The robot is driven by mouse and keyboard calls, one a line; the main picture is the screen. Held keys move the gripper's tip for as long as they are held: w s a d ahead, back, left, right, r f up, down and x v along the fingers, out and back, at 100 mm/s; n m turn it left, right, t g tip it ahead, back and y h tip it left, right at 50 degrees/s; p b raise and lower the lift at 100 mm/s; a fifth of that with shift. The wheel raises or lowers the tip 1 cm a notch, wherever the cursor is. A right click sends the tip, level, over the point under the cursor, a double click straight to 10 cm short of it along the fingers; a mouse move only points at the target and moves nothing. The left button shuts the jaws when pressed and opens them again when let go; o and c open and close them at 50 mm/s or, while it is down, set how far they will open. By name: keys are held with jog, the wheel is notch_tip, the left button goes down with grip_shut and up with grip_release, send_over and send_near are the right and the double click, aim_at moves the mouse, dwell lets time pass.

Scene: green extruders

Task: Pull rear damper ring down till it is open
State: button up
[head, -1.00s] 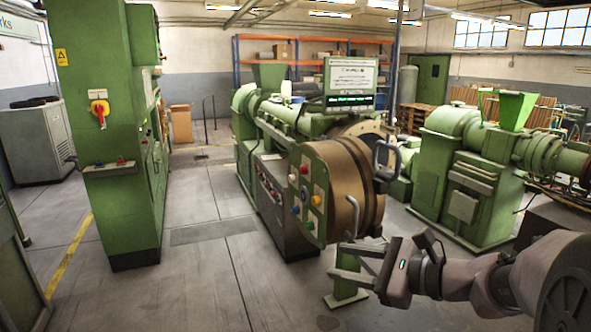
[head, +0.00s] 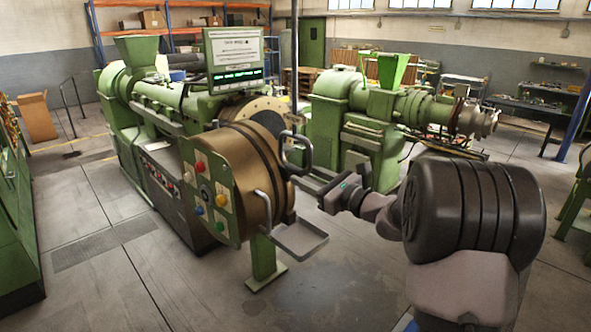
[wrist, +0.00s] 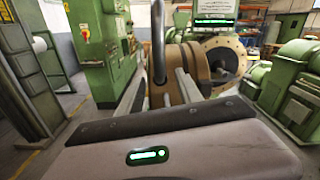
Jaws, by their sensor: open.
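A dark grey loop handle (head: 305,152) stands out from the rim of the bronze drum (head: 262,165) on the green extruder. I take it for the rear damper ring, but no label shows this. It also shows in the wrist view as a tall dark loop (wrist: 158,45), upright ahead of my fingers. My gripper (head: 302,173) is open beside the drum, just below the loop. In the wrist view my gripper (wrist: 158,86) has its two fingers spread, with the loop's lower end between or just beyond them. Contact cannot be told.
A second pale handle (head: 264,208) and a grey tray (head: 300,240) sit low on the drum's front. A button panel (head: 208,195) is at its left. A screen (head: 234,58) stands above. Another green extruder (head: 345,120) is behind my arm. The floor in front is clear.

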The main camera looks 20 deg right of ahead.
aim_at(295, 171)
jog(key=x, duration=0.4)
jog(key=shift+w+a, duration=0.15)
jog(key=shift+w, duration=0.15)
grip_shut()
dwell(1.1)
